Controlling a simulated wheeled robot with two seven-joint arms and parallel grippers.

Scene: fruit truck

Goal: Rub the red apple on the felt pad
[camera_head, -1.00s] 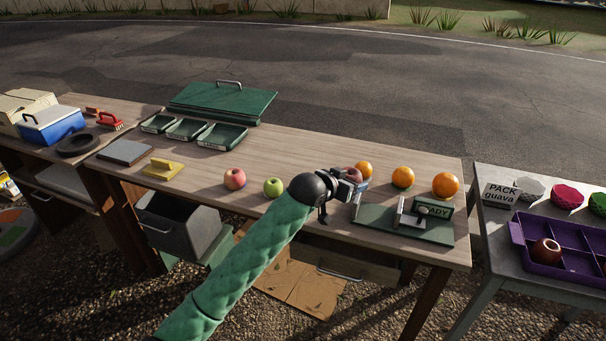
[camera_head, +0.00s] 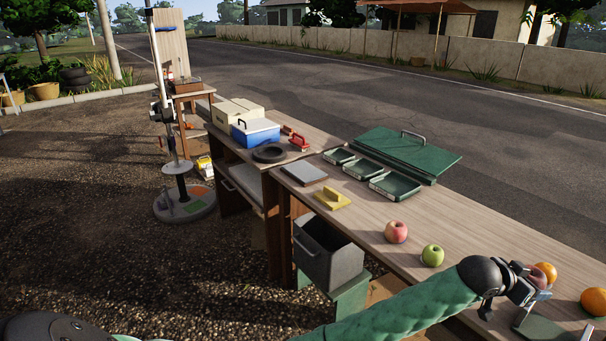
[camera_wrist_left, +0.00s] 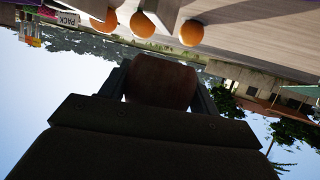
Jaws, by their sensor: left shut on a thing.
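My left gripper (camera_head: 533,288) is shut on a red apple (camera_head: 546,271) and holds it at the right of the head view, over the near side of the long wooden table. In the left wrist view the apple (camera_wrist_left: 160,80) shows dark between the fingers. A flat grey square pad (camera_head: 304,172), which looks like the felt pad, lies at the table's left end, well away from the gripper. A second, pinkish-red apple (camera_head: 396,231) and a green apple (camera_head: 432,255) stand on the table between them. My right gripper is not in view.
A yellow block with a handle (camera_head: 332,199) lies beside the pad. Green trays (camera_head: 394,187) and a green lid (camera_head: 409,153) lie behind it. Oranges (camera_head: 594,301) stand at the right.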

